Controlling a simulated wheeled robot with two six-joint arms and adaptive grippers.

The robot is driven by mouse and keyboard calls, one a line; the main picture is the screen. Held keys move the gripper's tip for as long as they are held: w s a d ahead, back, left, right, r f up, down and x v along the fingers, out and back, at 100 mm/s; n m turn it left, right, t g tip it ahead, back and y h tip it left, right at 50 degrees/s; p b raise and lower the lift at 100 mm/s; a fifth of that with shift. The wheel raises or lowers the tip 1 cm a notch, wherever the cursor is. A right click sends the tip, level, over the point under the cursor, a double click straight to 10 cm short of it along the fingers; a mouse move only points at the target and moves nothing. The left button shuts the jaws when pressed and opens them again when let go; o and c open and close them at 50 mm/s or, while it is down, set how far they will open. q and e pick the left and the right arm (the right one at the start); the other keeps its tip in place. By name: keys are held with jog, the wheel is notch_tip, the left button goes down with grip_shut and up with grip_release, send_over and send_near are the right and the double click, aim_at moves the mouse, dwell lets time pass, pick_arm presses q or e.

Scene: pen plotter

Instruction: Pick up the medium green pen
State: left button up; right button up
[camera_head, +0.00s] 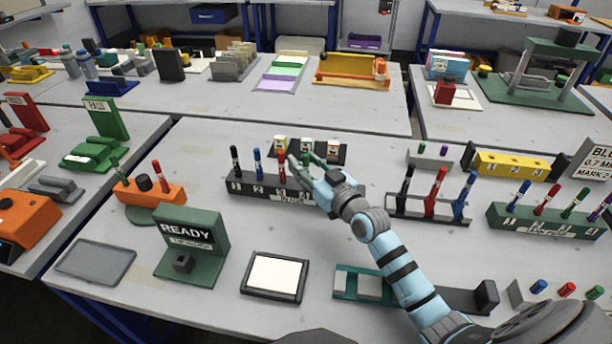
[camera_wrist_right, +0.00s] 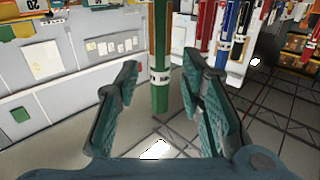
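The green pen (camera_wrist_right: 161,88) stands upright in the right wrist view, between the two fingers of my right gripper (camera_wrist_right: 160,66), with a gap on both sides. In the head view my right gripper (camera_head: 300,164) is at the right end of a dark numbered rack (camera_head: 262,187). Its fingers largely hide the pen there. The rack also holds a black pen (camera_head: 235,158), a blue pen (camera_head: 258,163) and a red pen (camera_head: 282,165). My right gripper is open. My left gripper is not in view.
A second rack (camera_head: 407,207) with black, red and blue pens stands right of my forearm. A green rack (camera_head: 540,228) with several pens stands farther right. The READY stand (camera_head: 193,240) and a framed white pad (camera_head: 275,275) are in front. Small blocks (camera_head: 333,148) lie behind the numbered rack.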

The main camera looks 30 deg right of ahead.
grip_shut()
